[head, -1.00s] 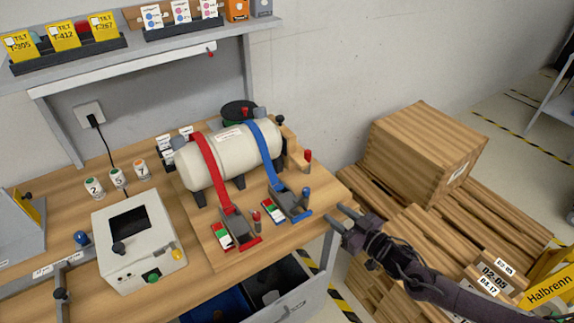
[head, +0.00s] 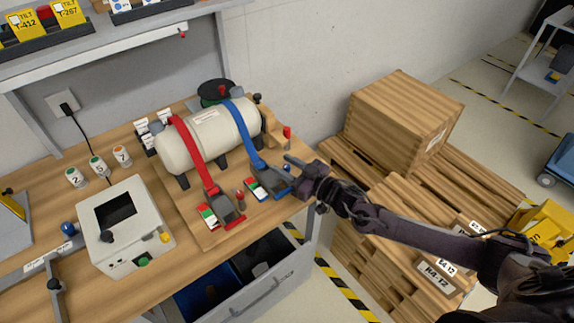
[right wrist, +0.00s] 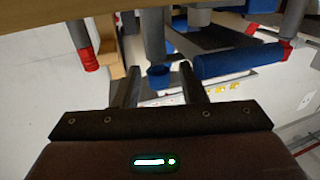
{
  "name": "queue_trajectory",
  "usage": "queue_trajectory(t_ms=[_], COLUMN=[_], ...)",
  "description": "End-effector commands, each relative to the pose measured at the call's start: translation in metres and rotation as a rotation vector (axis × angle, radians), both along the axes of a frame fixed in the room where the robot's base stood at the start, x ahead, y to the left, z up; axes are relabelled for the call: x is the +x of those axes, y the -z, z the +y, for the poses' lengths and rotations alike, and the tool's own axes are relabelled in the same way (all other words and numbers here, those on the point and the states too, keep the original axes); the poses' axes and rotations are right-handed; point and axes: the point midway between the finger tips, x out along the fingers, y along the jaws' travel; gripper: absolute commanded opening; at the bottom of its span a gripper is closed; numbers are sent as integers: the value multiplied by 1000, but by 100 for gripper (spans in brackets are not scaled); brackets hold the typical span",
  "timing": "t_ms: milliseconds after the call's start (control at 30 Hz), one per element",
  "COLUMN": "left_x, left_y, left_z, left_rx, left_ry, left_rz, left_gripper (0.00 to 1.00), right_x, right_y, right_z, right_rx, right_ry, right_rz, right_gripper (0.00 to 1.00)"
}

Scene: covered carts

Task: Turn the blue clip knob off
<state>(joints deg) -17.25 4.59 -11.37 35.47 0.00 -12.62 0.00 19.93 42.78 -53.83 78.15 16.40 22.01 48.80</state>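The blue clip (head: 270,178) sits at the front right of the wooden board, at the lower end of the blue strap (head: 240,130). Its knob, a grey post with a blue tip (right wrist: 160,76), shows between my right fingers in the right wrist view. In the head view the knob (head: 287,168) is partly hidden by that gripper. My right gripper (head: 294,174) is open at the clip's right side, its fingers (right wrist: 158,84) apart on either side of the blue tip. I cannot tell whether they touch it. My left gripper is not in view.
A red clip (head: 228,212) with a red knob (head: 240,195) lies to the left. A cream tank (head: 205,138) stands behind under both straps. A red-tipped post (head: 287,132) stands behind my gripper. A grey box (head: 122,225) is at left; wooden crates (head: 405,110) are at right.

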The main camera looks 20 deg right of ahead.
Motion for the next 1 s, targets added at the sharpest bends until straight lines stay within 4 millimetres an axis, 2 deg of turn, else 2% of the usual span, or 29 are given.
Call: queue_trajectory(t_ms=[67,367,667,1000], left_x=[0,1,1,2], left_y=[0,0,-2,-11], left_z=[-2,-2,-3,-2], left_rx=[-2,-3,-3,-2], left_ry=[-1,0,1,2], left_rz=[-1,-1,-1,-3], left_gripper=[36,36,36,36], right_x=[0,0,-1,-2], right_y=[0,0,0,0], right_z=[0,0,0,1], right_rx=[0,0,2,6], right_ry=[0,1,34,248], right_rz=[0,0,0,5], right_gripper=[38,0,0,0])
